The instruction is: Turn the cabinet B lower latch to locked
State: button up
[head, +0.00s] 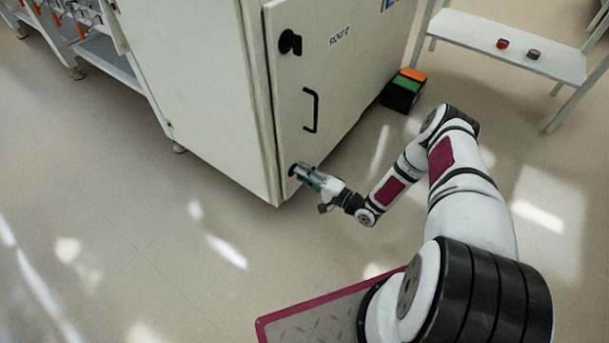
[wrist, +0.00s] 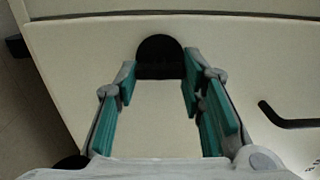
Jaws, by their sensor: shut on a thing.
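The white cabinet door (head: 330,90) carries a black upper latch (head: 290,42) and a black bar handle (head: 312,110). The lower latch (head: 291,170) is near the door's bottom corner, mostly hidden by my gripper (head: 299,173) in the head view. In the wrist view, the latch's round black base (wrist: 158,48) shows just beyond the fingertips. My gripper (wrist: 159,82) has its green-padded fingers on either side of the latch and is shut on it. The latch's exact angle is hard to tell.
The bar handle also shows at the right of the wrist view (wrist: 288,118). A black box with green and orange blocks (head: 404,90) stands on the floor beside the cabinet. A white shelf table (head: 470,42) holds two small round items. Open floor (head: 150,230) lies in front.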

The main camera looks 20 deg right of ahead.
jog(key=shift+f, duration=0.1)
jog(key=o, duration=1.2)
jog(key=shift+c, duration=0.2)
jog(key=v, duration=1.2)
